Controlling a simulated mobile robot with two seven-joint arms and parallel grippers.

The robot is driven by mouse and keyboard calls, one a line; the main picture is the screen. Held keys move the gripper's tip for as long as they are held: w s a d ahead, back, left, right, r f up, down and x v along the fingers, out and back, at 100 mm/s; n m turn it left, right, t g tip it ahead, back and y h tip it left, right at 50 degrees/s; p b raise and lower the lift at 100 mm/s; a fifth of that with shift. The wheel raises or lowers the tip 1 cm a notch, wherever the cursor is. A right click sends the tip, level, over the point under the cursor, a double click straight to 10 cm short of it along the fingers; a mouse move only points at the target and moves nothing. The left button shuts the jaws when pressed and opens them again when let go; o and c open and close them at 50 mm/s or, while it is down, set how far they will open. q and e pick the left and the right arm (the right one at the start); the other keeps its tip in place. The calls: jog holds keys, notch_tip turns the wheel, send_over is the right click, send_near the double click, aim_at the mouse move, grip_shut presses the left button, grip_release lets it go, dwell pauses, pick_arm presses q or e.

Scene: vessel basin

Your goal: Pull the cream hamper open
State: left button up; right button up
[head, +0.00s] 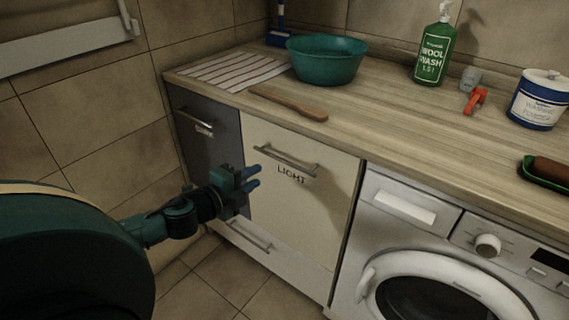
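The cream hamper (302,213) is a cabinet front marked LIGHT under the worktop, with a metal bar handle (287,161) near its top. It looks shut, its front upright and about level with its neighbours. My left gripper (255,177) is in front of the hamper's left side, a little below and left of the handle. Its two blue fingertips are apart with nothing between them, and it does not hold the handle. My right gripper is not in view.
A dark grey front (209,147) with its own handle is left of the hamper, a low drawer (268,252) below, a washing machine (434,264) to the right. The worktop (374,131) holds a green basin (326,62), a wooden paddle (290,104) and bottles. Tiled floor lies in front.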

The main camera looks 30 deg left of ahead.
aim_at(281, 161)
pick_arm(q)
jog(key=x, duration=1.2)
jog(key=shift+w+f, duration=0.1)
jog(key=shift+w, duration=0.05)
jog(key=shift+c, duration=0.2)
grip_shut()
